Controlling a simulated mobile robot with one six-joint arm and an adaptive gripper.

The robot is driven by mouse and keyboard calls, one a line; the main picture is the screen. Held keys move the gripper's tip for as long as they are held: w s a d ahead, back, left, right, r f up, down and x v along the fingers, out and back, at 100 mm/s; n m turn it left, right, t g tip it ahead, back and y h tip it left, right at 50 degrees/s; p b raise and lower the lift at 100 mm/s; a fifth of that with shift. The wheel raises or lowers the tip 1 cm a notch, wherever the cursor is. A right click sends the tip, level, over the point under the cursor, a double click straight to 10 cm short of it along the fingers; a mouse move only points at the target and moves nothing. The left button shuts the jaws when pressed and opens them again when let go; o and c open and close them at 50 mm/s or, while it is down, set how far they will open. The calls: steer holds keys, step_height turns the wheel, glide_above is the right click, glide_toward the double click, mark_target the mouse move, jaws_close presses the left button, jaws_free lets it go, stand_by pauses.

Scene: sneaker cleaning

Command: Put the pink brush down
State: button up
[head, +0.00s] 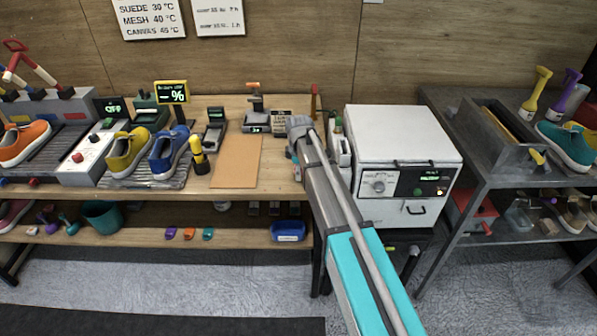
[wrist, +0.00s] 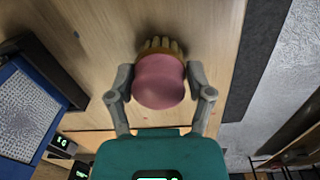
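The pink brush (wrist: 160,82) is in the middle of the wrist view, its rounded pink back toward the camera and its tan bristles (wrist: 161,46) pointing at a wooden surface. My gripper (wrist: 160,95) has one grey finger against each side of the pink body. A dark shadow lies close around the bristles; I cannot tell whether they touch the wood. In the head view my arm reaches over the right end of the wooden bench (head: 275,165). The gripper's fingertips and the brush are hidden there behind the arm.
A white oven-like box (head: 402,150) stands close on the right. In the wrist view a blue-framed mesh item (wrist: 22,108) is at the left, with bare wood between.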

steer(key=o, duration=0.3)
steer(key=shift+f, duration=0.1)
steer(key=shift+f, duration=0.15)
step_height(320, 180, up, 14)
steer(key=p, duration=1.3)
steer(key=shift+s, duration=0.2)
steer(key=shift+d, duration=0.1)
stand_by(0.6)
steer(key=s+d+m, duration=0.8)
steer(key=s, duration=0.4)
steer(key=s+d+m, duration=0.7)
steer(key=s+m, duration=0.1)
steer(key=s, duration=0.5)
steer(key=shift+s+d+g, duration=0.2)
steer(key=shift+d+g, duration=0.1)
steer(key=shift+d, duration=0.1)
